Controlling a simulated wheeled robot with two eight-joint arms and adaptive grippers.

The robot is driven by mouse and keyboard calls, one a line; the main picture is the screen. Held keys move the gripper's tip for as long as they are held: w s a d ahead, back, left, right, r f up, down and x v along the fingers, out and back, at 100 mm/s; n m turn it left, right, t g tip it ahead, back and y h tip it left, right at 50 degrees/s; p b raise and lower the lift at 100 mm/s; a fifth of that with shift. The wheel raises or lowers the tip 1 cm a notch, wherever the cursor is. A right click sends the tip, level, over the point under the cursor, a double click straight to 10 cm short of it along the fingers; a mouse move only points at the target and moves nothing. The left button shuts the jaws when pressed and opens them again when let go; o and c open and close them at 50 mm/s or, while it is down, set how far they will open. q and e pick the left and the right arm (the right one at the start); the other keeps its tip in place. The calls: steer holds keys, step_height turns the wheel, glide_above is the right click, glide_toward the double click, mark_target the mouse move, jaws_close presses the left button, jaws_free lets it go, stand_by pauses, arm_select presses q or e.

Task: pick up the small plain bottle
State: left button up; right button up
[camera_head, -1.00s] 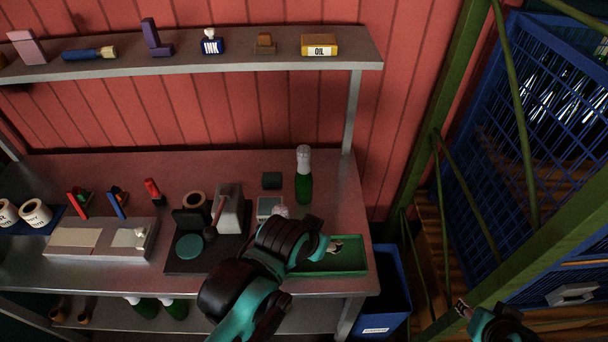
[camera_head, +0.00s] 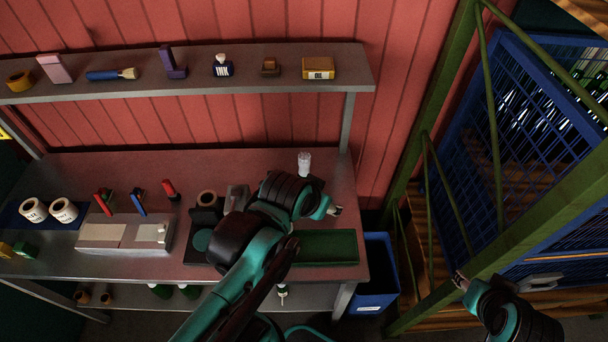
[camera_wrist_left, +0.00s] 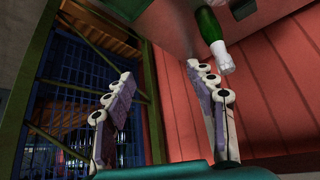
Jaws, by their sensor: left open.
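A green bottle with a white-wrapped neck (camera_head: 304,163) stands at the back right of the bench. My left arm hides most of its body in the head view. The left wrist view shows the bottle (camera_wrist_left: 212,30) at the top, neck pointing down in the picture, close to the right finger's tip but not between the fingers. My left gripper (camera_head: 333,210) is at the bench's right side, in front of the bottle; in the wrist view its fingers (camera_wrist_left: 163,90) are wide apart and empty. My right gripper (camera_head: 461,281) is at the lower right, too small to read. Several green bottles (camera_head: 188,291) show partly on the lower shelf.
A green tray (camera_head: 330,248) lies at the bench's front right, with a blue bin (camera_head: 374,275) beside the bench. The upper shelf (camera_head: 200,86) holds an ink bottle and a yellow box (camera_head: 318,68). A green frame and blue cage (camera_head: 470,170) stand at the right.

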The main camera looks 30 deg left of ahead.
mark_target(306, 155)
arm_select(q)
steer(key=w+a+f, duration=0.1)
steer(key=w+a, duration=0.3)
steer(key=w, duration=0.1)
steer(key=w+a+f+m+g, duration=0.1)
steer(key=w+a+f, duration=0.1)
steer(key=w+a, duration=0.3)
steer(key=w+a+f+g, duration=0.1)
steer(key=w+a, duration=0.4)
steer(key=w, duration=0.1)
steer(key=shift+f+m+h, duration=0.4)
steer(key=shift+a+f, duration=0.15)
steer(key=shift+f, duration=0.05)
steer(key=shift+w+f, duration=0.1)
steer(key=shift+f, duration=0.2)
steer(key=x, duration=0.3)
steer(key=b+x, duration=0.1)
steer(key=x, duration=0.3)
steer(key=shift+s+a+f, duration=0.15)
steer(key=shift+s+a, duration=0.05)
steer(key=shift+s, duration=0.1)
jaws_close()
